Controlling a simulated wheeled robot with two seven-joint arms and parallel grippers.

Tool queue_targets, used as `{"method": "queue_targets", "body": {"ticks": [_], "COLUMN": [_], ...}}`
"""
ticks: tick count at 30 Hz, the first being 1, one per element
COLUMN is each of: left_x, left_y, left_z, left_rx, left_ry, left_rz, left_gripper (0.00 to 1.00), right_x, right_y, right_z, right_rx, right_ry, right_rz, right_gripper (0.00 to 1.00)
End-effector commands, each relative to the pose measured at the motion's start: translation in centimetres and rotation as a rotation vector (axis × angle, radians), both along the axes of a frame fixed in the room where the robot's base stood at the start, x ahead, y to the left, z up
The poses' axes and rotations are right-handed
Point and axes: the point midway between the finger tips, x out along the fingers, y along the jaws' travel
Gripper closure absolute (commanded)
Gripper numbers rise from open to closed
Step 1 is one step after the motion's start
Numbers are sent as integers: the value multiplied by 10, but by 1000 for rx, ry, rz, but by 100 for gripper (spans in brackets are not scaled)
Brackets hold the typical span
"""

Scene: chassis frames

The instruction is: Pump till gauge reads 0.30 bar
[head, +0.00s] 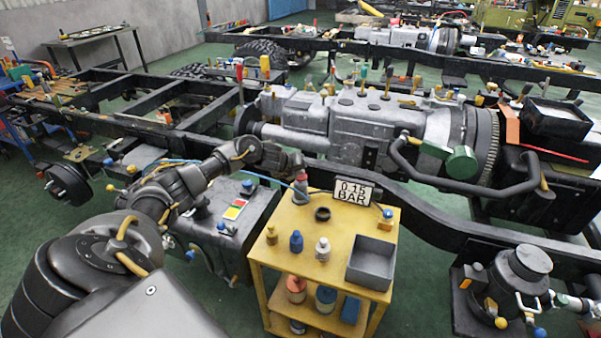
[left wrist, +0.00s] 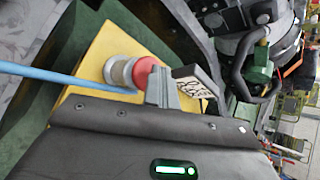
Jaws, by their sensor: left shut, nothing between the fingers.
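The gauge sign (head: 353,192) stands at the back of the yellow cart and reads 0.15 BAR. The pump (head: 300,191), a grey cylinder with a red knob, stands upright beside it at the cart's back left corner. My left gripper (head: 298,167) is shut and empty, right at the top of the pump. In the left wrist view the red knob (left wrist: 146,73) shows beside my gripper's fingers (left wrist: 162,84), with the sign (left wrist: 196,82) behind them; I cannot tell whether they touch the knob. My right gripper is not in view.
The yellow cart (head: 262,256) carries a dark ring (head: 322,213), small bottles (head: 296,241) and a grey bin (head: 371,262). A blue hose (left wrist: 65,75) runs to the pump. The dark chassis rail (head: 420,210) and grey gearbox (head: 370,130) lie just behind the cart.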

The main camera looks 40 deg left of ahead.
Motion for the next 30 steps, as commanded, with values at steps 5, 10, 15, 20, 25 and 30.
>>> {"method": "queue_targets", "body": {"ticks": [5,10,15,20,25,30], "left_x": [-1,-1,-1,-1,-1,0], "left_y": [-1,-1,-1,-1,-1,0], "left_z": [-3,2,13,23,30,30], "left_rx": [0,0,1,1,0,0], "left_ry": [6,5,5,5,3,2], "left_rz": [-3,-3,-4,-4,-2,-1], "left_gripper": [100,100,100,100,100,100], "right_x": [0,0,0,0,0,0], "right_y": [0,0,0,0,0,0], "right_z": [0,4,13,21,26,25], "right_rx": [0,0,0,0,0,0], "right_ry": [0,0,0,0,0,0], "right_rz": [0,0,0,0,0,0], "right_gripper": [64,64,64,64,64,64]}}
